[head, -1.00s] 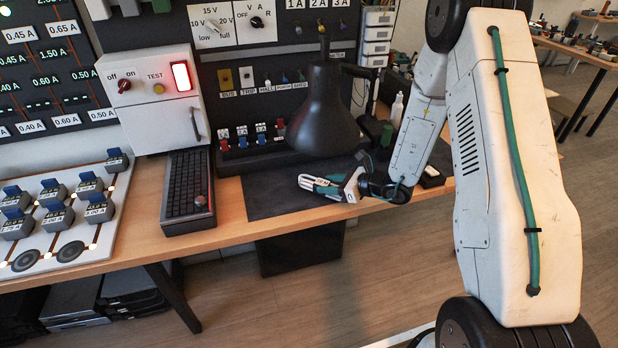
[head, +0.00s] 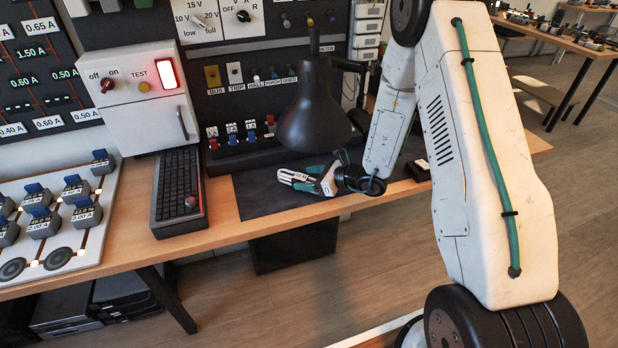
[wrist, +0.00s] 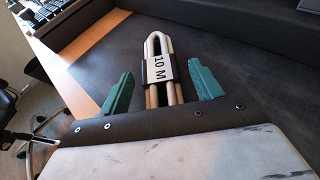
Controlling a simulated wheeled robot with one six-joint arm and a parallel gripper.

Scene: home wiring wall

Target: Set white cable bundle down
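The white cable bundle (wrist: 159,58) is a looped cable with a black band and a "10 M" label. It lies over the dark mat (wrist: 240,60), between the two green fingers of my gripper (wrist: 162,88). Gaps show on both sides of it, so my gripper is open around the bundle, not clamped on it. In the head view my gripper (head: 308,180) is low over the mat (head: 262,200), near the table's front edge, with the bundle (head: 291,177) pointing left. Whether the bundle's underside fully rests on the mat is hard to tell.
A black lamp (head: 314,115) hangs just behind and above my gripper. A black keyboard (head: 178,185) lies to the left, below a white test box (head: 140,105). Switch panels stand along the back. The mat's left part is clear.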

